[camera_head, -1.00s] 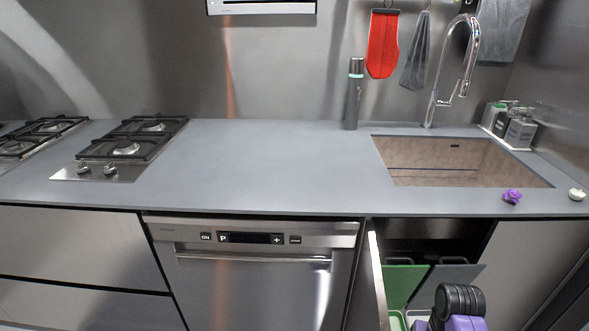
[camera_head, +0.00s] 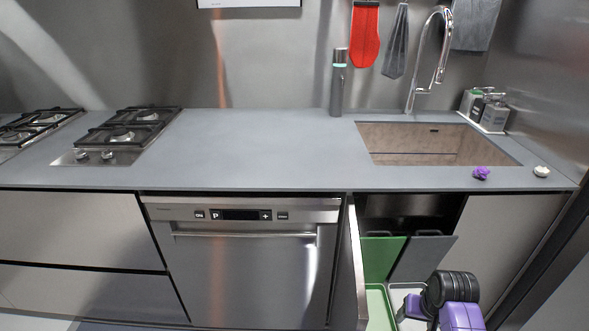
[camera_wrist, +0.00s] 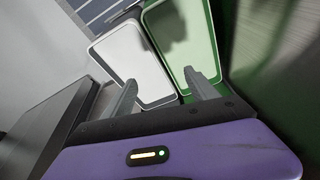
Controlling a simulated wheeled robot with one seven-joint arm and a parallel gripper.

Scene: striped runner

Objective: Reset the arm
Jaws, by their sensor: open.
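My arm, black and purple, shows at the lower right of the head view, in front of the open cabinet under the sink. My gripper (camera_wrist: 160,80) is open and empty in the wrist view, with its two grey fingers apart. Beyond the fingers are a white-rimmed bin (camera_wrist: 133,58) and a green bin (camera_wrist: 186,38). The bins look empty. In the head view the green bin (camera_head: 378,305) stands inside the pulled-out drawer, and the fingertips cannot be made out there.
The open drawer front (camera_head: 352,265) juts out beside the dishwasher (camera_head: 240,265). A purple flower-like item (camera_head: 481,173) and a white one (camera_head: 541,171) lie by the sink (camera_head: 440,157). A bottle (camera_head: 338,85) stands behind. The counter's middle (camera_head: 260,150) is clear.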

